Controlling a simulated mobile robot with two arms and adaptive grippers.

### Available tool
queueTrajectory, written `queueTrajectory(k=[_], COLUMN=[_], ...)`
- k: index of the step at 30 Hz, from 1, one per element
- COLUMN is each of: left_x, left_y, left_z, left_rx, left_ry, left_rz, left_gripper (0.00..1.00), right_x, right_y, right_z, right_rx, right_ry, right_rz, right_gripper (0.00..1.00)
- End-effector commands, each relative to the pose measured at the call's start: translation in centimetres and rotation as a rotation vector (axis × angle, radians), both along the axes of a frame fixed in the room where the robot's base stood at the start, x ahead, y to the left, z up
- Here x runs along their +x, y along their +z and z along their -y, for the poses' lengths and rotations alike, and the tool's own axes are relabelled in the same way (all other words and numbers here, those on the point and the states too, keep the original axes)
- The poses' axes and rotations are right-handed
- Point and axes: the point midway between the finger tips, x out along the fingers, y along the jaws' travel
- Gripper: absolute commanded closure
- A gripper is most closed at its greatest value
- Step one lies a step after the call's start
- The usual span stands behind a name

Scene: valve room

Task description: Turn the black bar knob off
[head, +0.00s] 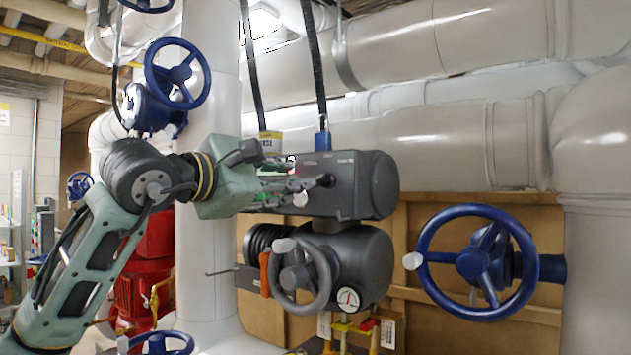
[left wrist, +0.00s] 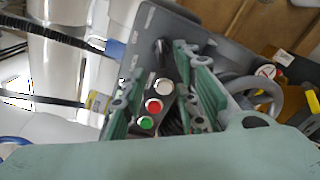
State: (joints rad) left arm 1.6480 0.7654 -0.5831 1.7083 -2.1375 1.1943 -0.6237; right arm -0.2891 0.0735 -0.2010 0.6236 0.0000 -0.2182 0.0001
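The black bar knob (head: 326,180) sits on the front of a dark grey actuator box (head: 362,182). In the left wrist view the knob (left wrist: 160,47) shows just past the fingertips, between the two green fingers. My left gripper (head: 305,183) is open and empty, with its fingertips close to the knob's left side in the head view. In the left wrist view the open gap of the gripper (left wrist: 160,62) lies over the panel. Whether a finger touches the knob, I cannot tell. My right gripper is not in view.
White, red (left wrist: 153,105) and green buttons lie between the fingers. A grey handwheel (head: 300,277) and a gauge (head: 348,298) are below the box. A blue handwheel (head: 476,262) stands at the right, another (head: 177,74) at upper left. Black cables hang above the box.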

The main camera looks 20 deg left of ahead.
Motion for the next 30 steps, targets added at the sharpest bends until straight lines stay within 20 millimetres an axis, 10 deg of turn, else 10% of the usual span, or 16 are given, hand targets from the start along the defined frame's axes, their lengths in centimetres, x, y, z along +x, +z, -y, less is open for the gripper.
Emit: queueTrajectory(k=[13, 24, 30], left_x=[6.1, 6.6, 6.6], left_y=[0.0, -0.1, -0.1], left_z=[2.3, 2.5, 2.5], left_rx=[-0.004, -0.005, -0.005], left_ry=[-0.005, -0.006, -0.006], left_rz=[-0.006, -0.004, -0.004], left_gripper=[0.72, 0.72, 0.90], right_x=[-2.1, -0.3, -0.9], right_y=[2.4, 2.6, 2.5], right_z=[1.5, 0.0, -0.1], right_rx=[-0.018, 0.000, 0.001], right_ry=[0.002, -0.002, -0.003], right_rz=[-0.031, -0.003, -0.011], right_gripper=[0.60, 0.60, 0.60])
